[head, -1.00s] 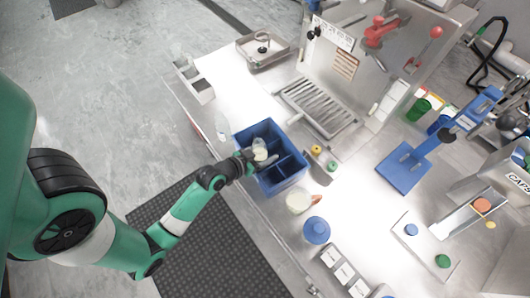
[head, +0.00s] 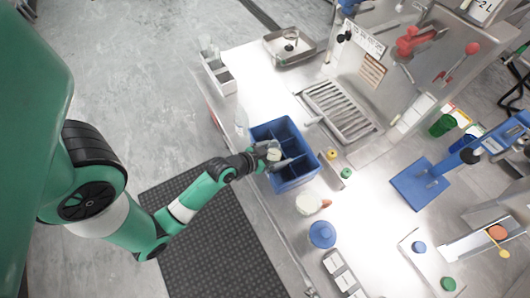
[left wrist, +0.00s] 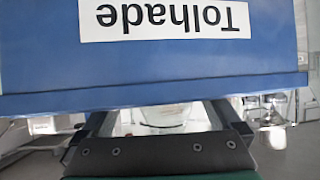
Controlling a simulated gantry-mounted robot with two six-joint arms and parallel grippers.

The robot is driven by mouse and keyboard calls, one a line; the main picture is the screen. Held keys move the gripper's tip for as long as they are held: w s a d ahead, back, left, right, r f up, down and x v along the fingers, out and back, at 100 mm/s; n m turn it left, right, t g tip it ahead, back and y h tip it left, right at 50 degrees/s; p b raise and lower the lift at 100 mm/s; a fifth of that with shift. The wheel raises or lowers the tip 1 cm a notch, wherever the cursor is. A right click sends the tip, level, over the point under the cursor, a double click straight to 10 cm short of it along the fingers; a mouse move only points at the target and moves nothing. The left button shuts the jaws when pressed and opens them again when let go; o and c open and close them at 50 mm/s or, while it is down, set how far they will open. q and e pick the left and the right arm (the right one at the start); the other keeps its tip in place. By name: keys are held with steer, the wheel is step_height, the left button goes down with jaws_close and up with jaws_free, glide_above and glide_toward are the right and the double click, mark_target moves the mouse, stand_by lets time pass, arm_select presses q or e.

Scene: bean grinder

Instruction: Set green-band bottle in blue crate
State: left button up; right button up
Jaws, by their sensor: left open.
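The blue crate (head: 293,179) stands on the bench with open compartments. A pale bottle (head: 274,154) is at its left compartments, between the fingers of my left gripper (head: 268,157). The gripper is open around it; I cannot tell whether a finger touches it. No green band can be made out. In the left wrist view, the crate wall (left wrist: 40,45) with an upside-down "Tolhade" label fills the top. A blurred pale, clear shape (left wrist: 165,114) shows between the fingers. Another clear bottle (head: 241,122) stands just left of the crate. My right gripper is out of view.
A cream-topped container (head: 308,204) and a blue-lidded jar (head: 322,234) stand in front of the crate. Small yellow and green knobs (head: 346,173) sit to its right. A drain grate (head: 342,112) lies behind it. A metal tray (head: 290,46) is at the back.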

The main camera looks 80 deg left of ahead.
arm_select(q)
steer(key=p+v, duration=0.1)
steer(key=v, duration=1)
steer(key=shift+r, duration=0.2)
steer(key=shift+w, duration=0.1)
